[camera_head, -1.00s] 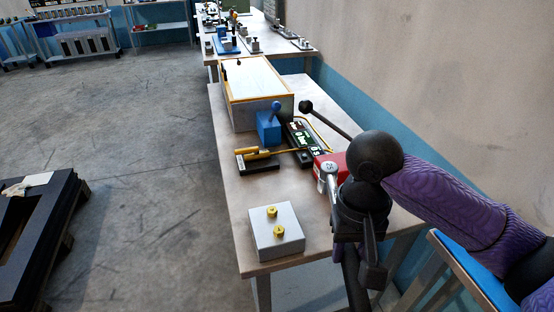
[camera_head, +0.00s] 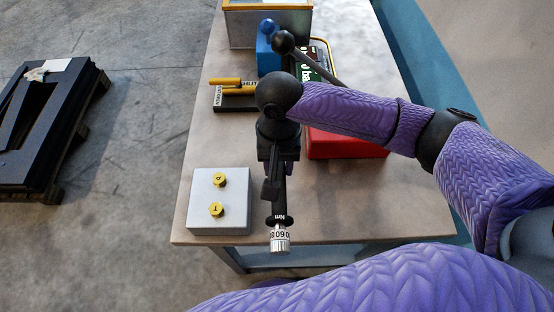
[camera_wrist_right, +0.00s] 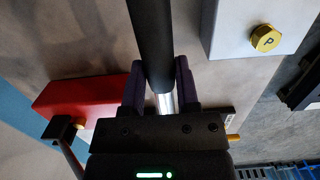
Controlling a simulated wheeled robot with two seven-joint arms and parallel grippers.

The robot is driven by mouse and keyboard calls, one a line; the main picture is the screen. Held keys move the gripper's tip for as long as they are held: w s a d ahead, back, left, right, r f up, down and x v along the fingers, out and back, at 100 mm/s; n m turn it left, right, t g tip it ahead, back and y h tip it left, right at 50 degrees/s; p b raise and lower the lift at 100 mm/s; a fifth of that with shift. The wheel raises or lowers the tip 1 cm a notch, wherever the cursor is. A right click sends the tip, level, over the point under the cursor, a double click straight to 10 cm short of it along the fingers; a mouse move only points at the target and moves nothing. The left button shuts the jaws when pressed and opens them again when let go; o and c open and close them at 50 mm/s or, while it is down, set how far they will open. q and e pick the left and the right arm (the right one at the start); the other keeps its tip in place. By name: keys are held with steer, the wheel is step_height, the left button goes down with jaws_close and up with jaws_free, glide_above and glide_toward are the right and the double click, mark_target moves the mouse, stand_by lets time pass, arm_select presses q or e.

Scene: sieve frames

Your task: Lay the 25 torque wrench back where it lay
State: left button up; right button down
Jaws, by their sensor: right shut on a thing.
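My right gripper (camera_head: 277,185) is shut on the torque wrench, whose silver end with a number scale (camera_head: 280,238) points toward the table's near edge. In the right wrist view the wrench's black handle (camera_wrist_right: 153,40) and silver shaft run between the two fingers of the right gripper (camera_wrist_right: 161,75). The wrench's head and its 25 mark are hidden now. The wrench appears above the table (camera_head: 330,205), just right of the grey box; its height is hard to tell. A red block (camera_head: 345,146) lies behind my right forearm and also shows in the right wrist view (camera_wrist_right: 78,101). My left gripper is out of view.
The grey box (camera_head: 236,212) with two yellow knobs, P and T, stands at the near left. Behind are a black stand with yellow bars (camera_head: 235,105), a blue block (camera_head: 266,58) with a black-knobbed lever, and a wood-edged case (camera_head: 262,28). The near right tabletop is bare.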

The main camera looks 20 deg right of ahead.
step_height(320, 180, down, 6)
steer(key=shift+f+b, duration=0.1)
steer(key=shift+b, duration=1.1)
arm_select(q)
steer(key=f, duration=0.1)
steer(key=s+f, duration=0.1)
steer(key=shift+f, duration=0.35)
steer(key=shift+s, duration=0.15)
arm_select(e)
steer(key=shift+c, duration=1.7)
jaws_free()
steer(key=r+p, duration=0.1)
steer(key=r, duration=0.2)
steer(key=r+p, duration=0.2)
steer(key=r, duration=0.2)
steer(key=w+r+p, duration=0.1)
steer(key=r+p, duration=0.1)
steer(key=r, duration=0.2)
steer(key=shift+d+r, duration=0.15)
steer(key=shift+r, duration=0.1)
arm_select(q)
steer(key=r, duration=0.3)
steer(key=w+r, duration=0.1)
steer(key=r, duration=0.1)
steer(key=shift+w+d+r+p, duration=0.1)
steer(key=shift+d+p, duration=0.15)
steer(key=shift+p, duration=0.05)
arm_select(e)
steer(key=shift+r, duration=0.4)
